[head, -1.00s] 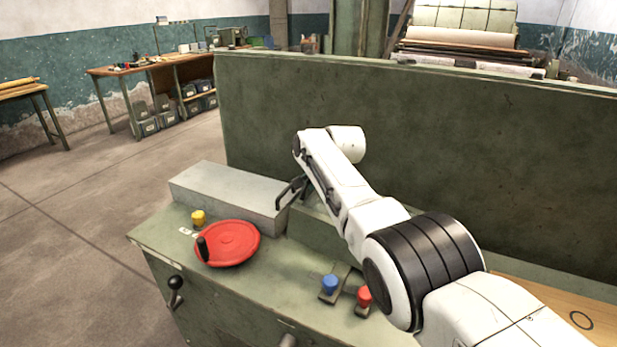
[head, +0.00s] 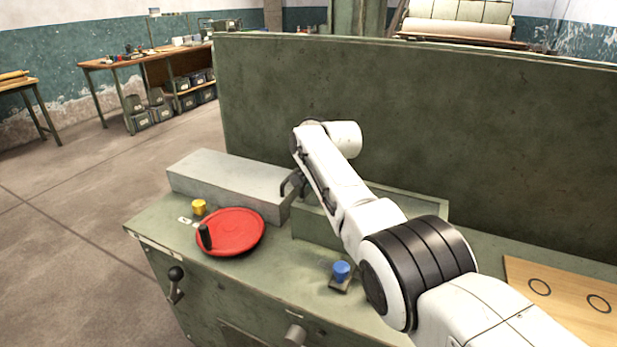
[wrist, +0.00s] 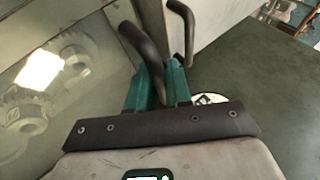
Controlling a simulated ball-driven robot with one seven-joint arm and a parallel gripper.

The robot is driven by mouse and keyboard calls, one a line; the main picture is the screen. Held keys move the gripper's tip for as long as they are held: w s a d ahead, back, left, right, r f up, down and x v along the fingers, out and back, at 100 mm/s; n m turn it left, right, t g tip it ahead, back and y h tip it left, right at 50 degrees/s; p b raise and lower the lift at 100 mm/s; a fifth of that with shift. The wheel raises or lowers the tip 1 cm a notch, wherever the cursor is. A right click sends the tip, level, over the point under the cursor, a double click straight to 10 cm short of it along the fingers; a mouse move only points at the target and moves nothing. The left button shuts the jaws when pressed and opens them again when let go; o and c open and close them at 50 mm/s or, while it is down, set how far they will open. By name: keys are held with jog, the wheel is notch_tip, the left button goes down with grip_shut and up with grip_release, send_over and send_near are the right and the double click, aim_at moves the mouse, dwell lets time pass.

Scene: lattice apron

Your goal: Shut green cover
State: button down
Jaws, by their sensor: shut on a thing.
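The handle also shows in the wrist view (wrist: 181,22). In the head view my arm hides the fingers. Right of the cover, the green box (head: 425,204) is partly behind my arm. Pale gears (wrist: 75,62) show in the wrist view.
A tall green panel (head: 420,120) stands behind the machine top. In front are a red handwheel (head: 238,228), a yellow knob (head: 199,206) and a blue knob (head: 341,270). A wooden board with rings (head: 562,290) lies at the right. Open floor is at the left.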

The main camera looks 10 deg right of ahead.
jog(key=shift+a+f, duration=0.1)
jog(key=shift+f, duration=0.25)
jog(key=c, duration=1.1)
grip_release()
jog(key=shift+a+f, duration=0.15)
jog(key=shift+f, duration=0.25)
jog(key=shift+s, duration=0.1)
jog(key=shift+s+r+p, duration=0.15)
jog(key=shift+r+p, duration=0.3)
jog(key=shift+r, duration=0.1)
jog(key=shift+p+v, duration=0.7)
jog(key=shift+v, duration=0.1)
jog(key=shift+w+p+v, duration=0.25)
jog(key=shift+p+v, duration=0.05)
jog(key=shift+v, duration=4.1)
jog(key=shift+r, duration=0.2)
